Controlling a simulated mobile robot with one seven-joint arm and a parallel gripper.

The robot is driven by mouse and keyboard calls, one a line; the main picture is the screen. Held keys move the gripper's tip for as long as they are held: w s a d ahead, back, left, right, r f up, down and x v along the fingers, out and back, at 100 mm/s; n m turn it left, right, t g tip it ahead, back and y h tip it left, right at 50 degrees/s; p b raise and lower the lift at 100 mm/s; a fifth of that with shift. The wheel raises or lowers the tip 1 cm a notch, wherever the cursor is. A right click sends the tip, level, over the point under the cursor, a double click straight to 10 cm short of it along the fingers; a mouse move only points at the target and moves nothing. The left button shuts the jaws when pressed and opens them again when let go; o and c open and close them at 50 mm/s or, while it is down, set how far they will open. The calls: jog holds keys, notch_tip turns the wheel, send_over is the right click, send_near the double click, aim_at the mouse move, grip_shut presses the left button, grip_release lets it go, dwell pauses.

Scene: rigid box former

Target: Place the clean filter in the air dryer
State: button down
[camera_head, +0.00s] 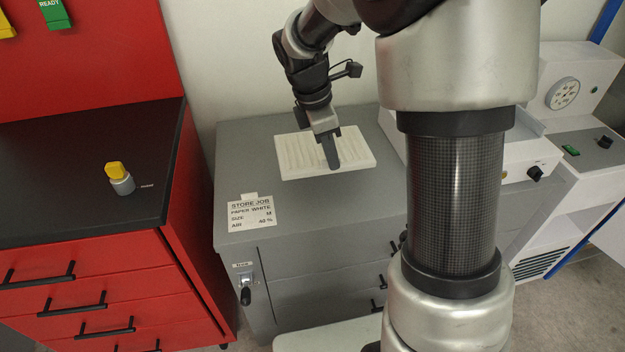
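A flat, pale cream rectangular panel with ridges, apparently the clean filter (294,151), lies on top of the grey cabinet (240,160). My gripper (331,165) points down over the panel's middle and hides a part of it. The fingers show side-on, so I cannot tell whether they are open or shut, or touching the panel. No label names the air dryer. White machines stand at the right: a box with a black knob (522,178), partly behind my arm, and a unit with a round dial (563,93).
A paper card (251,214) reading "STORE JOB" lies at the cabinet's front left.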

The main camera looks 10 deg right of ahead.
jog(key=x, duration=0.2)
jog(key=a+b+x, duration=0.1)
jog(key=x, duration=0.2)
jog(key=b+x, duration=0.1)
jog(key=x, duration=0.1)
jog(key=shift+a+f, duration=0.35)
jog(key=shift+f, duration=0.15)
jog(key=shift+f, duration=0.2)
jog(key=c, duration=1.9)
grip_release()
jog(key=shift+c, duration=0.2)
jog(key=shift+r, duration=0.1)
